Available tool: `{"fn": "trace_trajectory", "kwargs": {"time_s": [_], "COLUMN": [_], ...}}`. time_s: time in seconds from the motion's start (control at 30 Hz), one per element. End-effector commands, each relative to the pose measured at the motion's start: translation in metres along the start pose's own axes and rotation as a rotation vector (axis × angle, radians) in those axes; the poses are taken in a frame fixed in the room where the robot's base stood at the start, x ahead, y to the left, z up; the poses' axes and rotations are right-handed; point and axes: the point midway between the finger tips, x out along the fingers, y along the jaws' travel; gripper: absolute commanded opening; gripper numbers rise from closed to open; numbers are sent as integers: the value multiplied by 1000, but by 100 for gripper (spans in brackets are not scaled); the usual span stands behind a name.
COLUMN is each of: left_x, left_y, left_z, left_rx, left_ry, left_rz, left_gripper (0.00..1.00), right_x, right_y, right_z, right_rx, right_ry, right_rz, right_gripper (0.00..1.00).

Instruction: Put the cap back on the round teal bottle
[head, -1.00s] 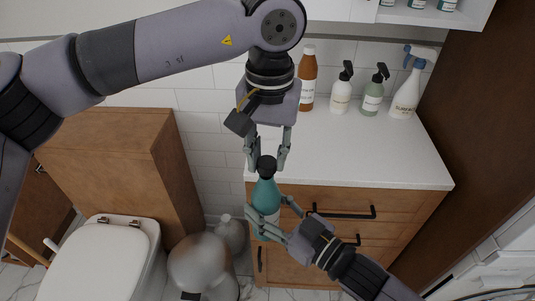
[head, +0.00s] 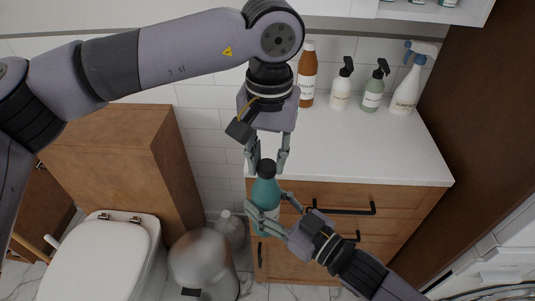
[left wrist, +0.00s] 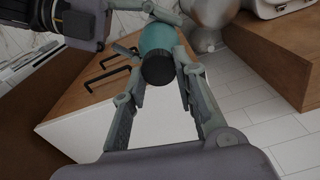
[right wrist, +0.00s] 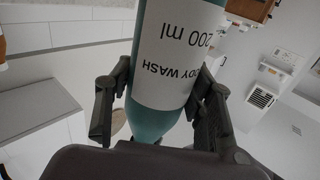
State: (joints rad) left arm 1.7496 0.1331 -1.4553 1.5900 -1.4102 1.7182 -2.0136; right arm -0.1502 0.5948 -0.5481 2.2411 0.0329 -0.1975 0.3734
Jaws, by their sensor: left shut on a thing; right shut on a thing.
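The round teal bottle (head: 265,193) is held by my right gripper (head: 279,222) in front of the counter, roughly upright. In the right wrist view the bottle (right wrist: 151,122) sits between both fingers, with its white body wash label showing. The black cap (head: 267,168) is at the top of the bottle, between the fingertips of my left gripper (head: 267,165), which points down from above. In the left wrist view the cap (left wrist: 158,70) is in line with the bottle (left wrist: 158,38). I cannot tell whether it is fully seated.
Several bottles stand on the white counter (head: 350,150): a brown bottle (head: 307,75), two pump bottles and a spray bottle (head: 407,88). Drawers with black handles (head: 345,208) are close behind the right gripper. A toilet (head: 100,255) and a metal bin (head: 203,262) are at lower left.

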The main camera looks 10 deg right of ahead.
Motion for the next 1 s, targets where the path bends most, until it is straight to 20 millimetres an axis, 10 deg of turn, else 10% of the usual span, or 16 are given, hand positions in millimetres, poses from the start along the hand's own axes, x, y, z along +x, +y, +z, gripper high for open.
{"fn": "trace_trajectory", "kwargs": {"time_s": [0.57, 1.0], "left_x": [9, 9], "left_y": [0, 3], "left_z": [0, 1], "left_rx": [32, 732], "left_ry": [-1, 1], "left_rz": [0, 1], "left_gripper": [18, 18], "right_x": [0, 0], "right_y": [0, 0], "right_z": [-2, -2], "right_rx": [-1, -1], "right_ry": [5, 4], "right_rz": [-1, -1], "right_gripper": [0, 0]}}
